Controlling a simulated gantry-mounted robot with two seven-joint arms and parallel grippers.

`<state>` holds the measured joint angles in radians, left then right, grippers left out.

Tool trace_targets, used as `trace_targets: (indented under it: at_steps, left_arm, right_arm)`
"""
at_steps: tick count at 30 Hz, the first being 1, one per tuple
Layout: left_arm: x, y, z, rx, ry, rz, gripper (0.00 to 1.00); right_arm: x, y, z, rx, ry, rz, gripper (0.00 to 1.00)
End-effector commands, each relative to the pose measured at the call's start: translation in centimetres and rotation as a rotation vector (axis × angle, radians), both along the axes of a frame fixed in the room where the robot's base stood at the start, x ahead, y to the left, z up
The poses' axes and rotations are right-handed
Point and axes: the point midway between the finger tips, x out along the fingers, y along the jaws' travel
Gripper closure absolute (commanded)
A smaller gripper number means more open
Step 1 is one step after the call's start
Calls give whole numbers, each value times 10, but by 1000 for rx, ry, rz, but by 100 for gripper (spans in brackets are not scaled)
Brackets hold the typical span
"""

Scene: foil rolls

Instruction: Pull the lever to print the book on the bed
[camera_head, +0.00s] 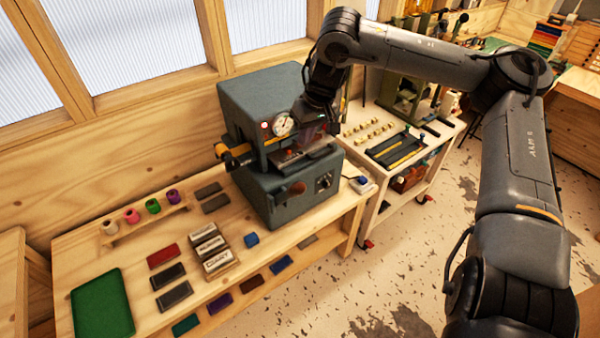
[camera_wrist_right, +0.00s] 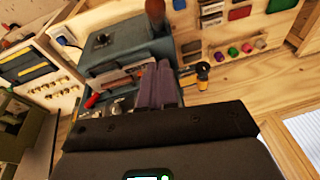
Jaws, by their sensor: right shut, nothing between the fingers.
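The press (camera_head: 275,110) is a dark grey-green machine with a round gauge, standing on the wooden bench. A brown knob (camera_head: 297,188) shows on its lower front. A yellow and black handle (camera_head: 236,154) sticks out at its left side. My right gripper (camera_head: 318,128) is shut and empty at the upper front of the press, close to its opening. In the right wrist view its purplish fingers (camera_wrist_right: 158,84) are together over the press. A flat reddish and pale piece, perhaps the book, lies on the bed (camera_wrist_right: 118,80) beside the fingers. Whether the fingers touch anything is unclear.
A green tray (camera_head: 102,304), colored spools (camera_head: 142,211) and several dark and colored books (camera_head: 170,273) lie on the bench left of the press. A white cart (camera_head: 385,150) with yellow bars stands to the right. The floor in front is clear.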

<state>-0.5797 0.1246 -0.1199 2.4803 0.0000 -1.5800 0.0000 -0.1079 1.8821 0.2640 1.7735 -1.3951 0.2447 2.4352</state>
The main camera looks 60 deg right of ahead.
Motion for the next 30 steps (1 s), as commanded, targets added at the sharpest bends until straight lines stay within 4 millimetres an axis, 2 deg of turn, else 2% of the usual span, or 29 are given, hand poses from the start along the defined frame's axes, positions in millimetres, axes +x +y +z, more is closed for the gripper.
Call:
trace_targets:
  at_steps: [5,15,20,30]
  left_arm:
    - [0,-1,4,-5,0,4,57]
    - [0,-2,12,-11,1,7,57]
    - [0,-2,14,-8,0,6,57]
    - [0,0,27,2,1,-2,57]
  right_arm:
    - [4,0,-18,3,4,0,100]
    - [18,-1,-74,1,6,-2,100]
    - [24,-1,-96,0,6,-1,100]
    - [10,12,-123,2,1,0,100]
